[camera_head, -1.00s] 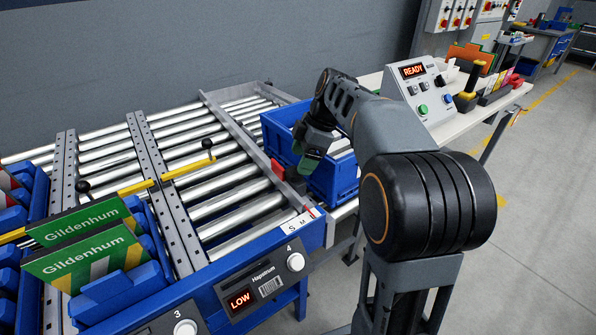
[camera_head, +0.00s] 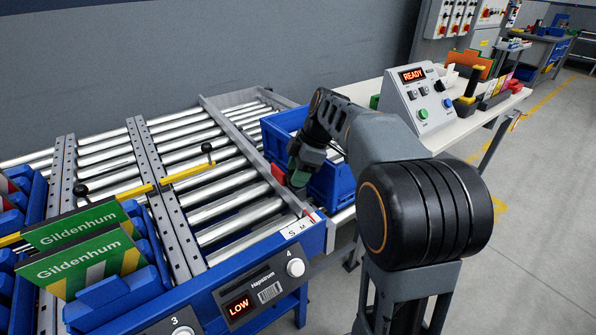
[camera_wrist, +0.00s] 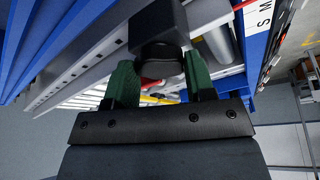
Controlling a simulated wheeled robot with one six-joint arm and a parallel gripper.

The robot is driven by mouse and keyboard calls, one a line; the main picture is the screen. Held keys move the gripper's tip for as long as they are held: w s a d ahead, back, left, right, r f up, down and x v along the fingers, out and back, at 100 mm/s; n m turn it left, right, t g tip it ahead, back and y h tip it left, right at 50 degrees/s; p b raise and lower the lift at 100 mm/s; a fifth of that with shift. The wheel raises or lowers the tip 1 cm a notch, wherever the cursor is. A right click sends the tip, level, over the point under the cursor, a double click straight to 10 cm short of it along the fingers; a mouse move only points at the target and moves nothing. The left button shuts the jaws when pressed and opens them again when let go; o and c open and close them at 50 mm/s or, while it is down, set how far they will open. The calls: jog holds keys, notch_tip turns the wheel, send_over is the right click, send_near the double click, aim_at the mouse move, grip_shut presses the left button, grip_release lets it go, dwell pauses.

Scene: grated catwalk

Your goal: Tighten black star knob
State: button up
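In the wrist view a black rounded piece (camera_wrist: 162,62), apparently the knob, sits under a dark grey block (camera_wrist: 158,22). Its star shape cannot be made out. The two green fingers of my gripper (camera_wrist: 161,82) stand apart, one on either side of its lower end. Whether they touch it cannot be told. In the head view my gripper (camera_head: 297,172) points down at the conveyor's right side rail (camera_head: 245,142), beside a red piece (camera_head: 279,172). The knob is hidden there by my gripper.
A blue bin (camera_head: 333,185) stands close right of my gripper. Roller lanes (camera_head: 225,190) lie to the left, with yellow bars (camera_head: 190,171) bearing black knobs (camera_head: 207,148). A size scale (camera_head: 299,227) marks the front edge. A READY control box (camera_head: 418,98) stands on the bench behind.

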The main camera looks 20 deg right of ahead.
jog(key=c, duration=0.4)
jog(key=shift+o, duration=0.2)
jog(key=shift+m, duration=0.3)
jog(key=m, duration=0.1)
jog(key=m+t+b, duration=0.1)
jog(key=m, duration=0.1)
jog(key=shift+s+a+m+t, duration=0.1)
jog(key=shift+s+m+t, duration=0.05)
jog(key=shift+m+t, duration=0.15)
jog(key=shift+s+m+t+h, duration=0.1)
jog(key=shift+m+t+h, duration=0.3)
jog(key=shift+m, duration=0.85)
jog(key=shift+m+t+h, duration=0.3)
jog(key=shift+m+h, duration=0.1)
jog(key=shift+m, duration=0.85)
jog(key=o, duration=0.9)
jog(key=shift+r, duration=0.1)
